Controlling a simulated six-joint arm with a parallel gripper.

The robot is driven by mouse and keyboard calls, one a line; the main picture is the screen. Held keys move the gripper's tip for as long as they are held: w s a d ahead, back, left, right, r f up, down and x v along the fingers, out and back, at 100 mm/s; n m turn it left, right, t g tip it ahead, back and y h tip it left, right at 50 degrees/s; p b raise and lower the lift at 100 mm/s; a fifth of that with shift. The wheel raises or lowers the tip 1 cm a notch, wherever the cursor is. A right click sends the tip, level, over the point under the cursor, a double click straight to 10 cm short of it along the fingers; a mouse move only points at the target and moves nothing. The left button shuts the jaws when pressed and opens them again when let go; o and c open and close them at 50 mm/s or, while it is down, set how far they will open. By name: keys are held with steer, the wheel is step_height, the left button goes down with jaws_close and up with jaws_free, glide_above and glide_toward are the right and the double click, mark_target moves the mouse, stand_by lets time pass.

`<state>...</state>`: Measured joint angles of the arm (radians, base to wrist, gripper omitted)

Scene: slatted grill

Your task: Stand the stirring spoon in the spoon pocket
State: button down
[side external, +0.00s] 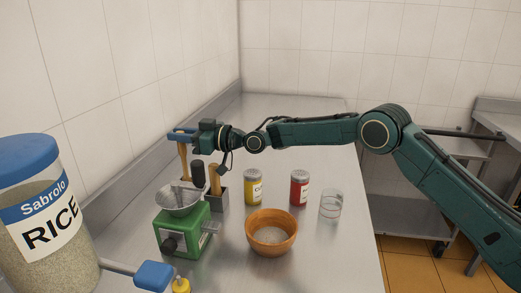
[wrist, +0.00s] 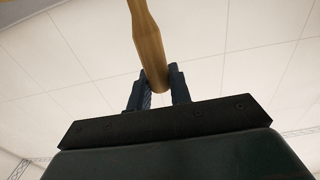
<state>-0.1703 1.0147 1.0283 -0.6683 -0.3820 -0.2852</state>
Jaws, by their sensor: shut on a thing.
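My gripper (side external: 181,133) is up at the left with its blue fingers shut on the stirring spoon (side external: 183,160), a light wooden one. The spoon hangs down, close to upright, and its lower end is near the steel bowl's back rim. In the wrist view the gripper (wrist: 158,88) is shut around the end of the wooden spoon (wrist: 147,40). A grey metal holder (side external: 217,203) stands on the counter, below and right of the gripper. A black handle (side external: 198,175) and a wooden handle (side external: 215,180) rise at it. Its pocket openings are mostly hidden.
A green device (side external: 190,235) with a steel bowl (side external: 178,203) stands in front of the holder. A yellow jar (side external: 253,188), red jar (side external: 299,188), clear glass (side external: 331,205) and wooden bowl (side external: 262,222) stand to the right. A rice jar (side external: 40,225) fills the left front. The back counter is clear.

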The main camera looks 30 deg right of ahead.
mark_target(185, 156)
steer(key=shift+f, duration=1.65)
steer(key=c, duration=1.3)
jaws_free()
steer(key=shift+s+d, duration=0.1)
steer(key=shift+v, duration=6.75)
steer(key=shift+s, duration=0.1)
steer(key=shift+r, duration=0.1)
